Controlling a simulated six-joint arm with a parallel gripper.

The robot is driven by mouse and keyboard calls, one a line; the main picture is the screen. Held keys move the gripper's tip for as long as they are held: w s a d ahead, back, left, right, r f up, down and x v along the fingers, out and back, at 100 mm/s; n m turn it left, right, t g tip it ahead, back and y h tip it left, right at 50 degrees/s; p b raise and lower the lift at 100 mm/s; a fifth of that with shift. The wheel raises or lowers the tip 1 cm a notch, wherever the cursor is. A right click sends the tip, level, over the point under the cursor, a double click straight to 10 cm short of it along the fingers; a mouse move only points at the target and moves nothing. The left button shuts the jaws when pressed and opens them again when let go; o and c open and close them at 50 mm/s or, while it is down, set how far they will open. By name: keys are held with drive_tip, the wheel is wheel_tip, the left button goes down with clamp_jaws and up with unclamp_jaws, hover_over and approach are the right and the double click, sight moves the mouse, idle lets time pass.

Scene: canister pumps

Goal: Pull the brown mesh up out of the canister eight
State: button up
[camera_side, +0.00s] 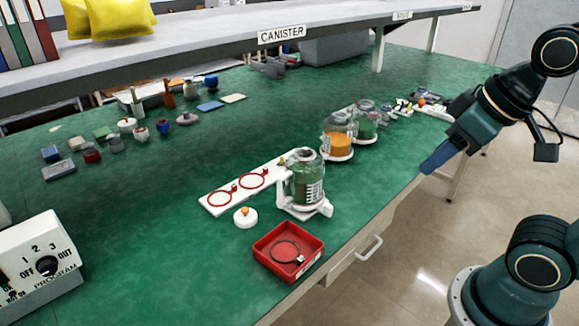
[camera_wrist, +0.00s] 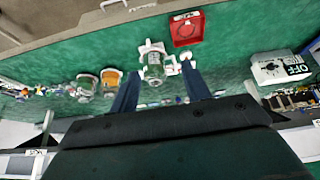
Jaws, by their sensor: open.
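My gripper (camera_side: 430,165) is raised at the right, apart from the canisters. In the wrist view its two fingers (camera_wrist: 158,82) are spread with nothing held between them.
A red tray (camera_side: 262,245) holding a dark ring lies near the bench's front edge. A white round knobbed piece (camera_side: 245,217) is beside the white plate (camera_side: 217,203). A control box (camera_side: 35,262) stands at left. Small jars and blocks stand farther back. The green bench's left middle is clear.

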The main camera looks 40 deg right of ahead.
drive_tip(key=w+d+r+n+g, duration=0.1)
drive_tip(key=w+n+g, duration=0.1)
drive_tip(key=w+n, duration=0.5)
drive_tip(key=w+d+r+n+g, duration=0.1)
drive_tip(key=w+r+n, duration=0.1)
drive_tip(key=w, duration=1)
drive_tip(key=w+d+f+n, duration=0.1)
drive_tip(key=w+f+n, duration=0.1)
drive_tip(key=w, duration=0.3)
drive_tip(key=w+d+f+n+g, duration=0.1)
drive_tip(key=w+d+f+n, duration=0.1)
drive_tip(key=w+f, duration=0.3)
drive_tip(key=w+d+f+n+g, duration=0.1)
drive_tip(key=w+f+n, duration=0.3)
drive_tip(key=w, duration=0.1)
drive_tip(key=shift+w+d, duration=0.15)
drive_tip(key=shift+w+d+f+n+g, duration=0.1)
drive_tip(key=shift+w+f+n+g, duration=0.15)
drive_tip(key=shift+f+n+g, duration=0.1)
drive_tip(key=shift+f, duration=0.2)
